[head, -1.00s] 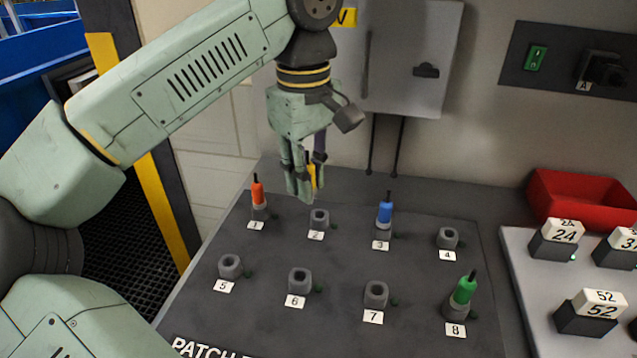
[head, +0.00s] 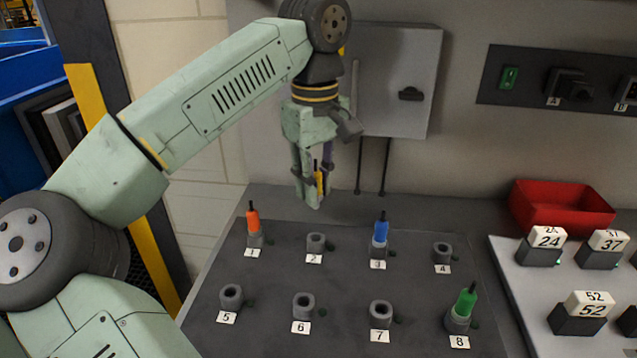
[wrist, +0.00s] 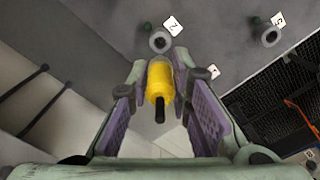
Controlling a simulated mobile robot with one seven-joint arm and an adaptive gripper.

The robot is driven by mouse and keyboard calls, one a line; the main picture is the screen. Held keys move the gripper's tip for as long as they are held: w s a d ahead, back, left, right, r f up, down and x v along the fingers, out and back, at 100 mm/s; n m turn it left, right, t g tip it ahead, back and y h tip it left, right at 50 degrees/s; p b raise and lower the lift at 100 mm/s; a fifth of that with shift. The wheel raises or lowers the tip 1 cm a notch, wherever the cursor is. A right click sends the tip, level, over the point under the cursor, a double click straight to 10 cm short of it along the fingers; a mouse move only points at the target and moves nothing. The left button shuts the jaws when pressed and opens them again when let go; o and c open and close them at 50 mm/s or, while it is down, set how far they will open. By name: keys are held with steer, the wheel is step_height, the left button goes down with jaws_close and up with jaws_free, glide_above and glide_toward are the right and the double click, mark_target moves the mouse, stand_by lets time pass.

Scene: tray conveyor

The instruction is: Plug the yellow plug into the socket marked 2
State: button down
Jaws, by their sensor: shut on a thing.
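My gripper (head: 317,196) is shut on the yellow plug (head: 320,182), above and behind the panel's back row in the head view. In the wrist view the yellow plug (wrist: 160,82) sits between the two finger pads, its black tail toward the camera. The socket marked 2 (head: 316,242) is empty and lies below the gripper in the head picture, clearly apart from it.
An orange plug (head: 253,222) stands at socket 1, a blue plug (head: 381,228) at 3, and a green plug (head: 466,302) leans at 8. Sockets 4, 5, 6 and 7 are empty. A red bin (head: 562,222) and a wall cabinet (head: 400,70) stand behind.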

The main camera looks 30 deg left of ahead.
steer(key=shift+p, duration=0.3)
steer(key=shift+f+b, duration=2)
steer(key=shift+f, duration=0.9)
steer(key=shift+f+b, duration=0.75)
steer(key=shift+f, duration=0.85)
steer(key=c, duration=1.4)
jaws_free()
steer(key=shift+r, duration=3.8)
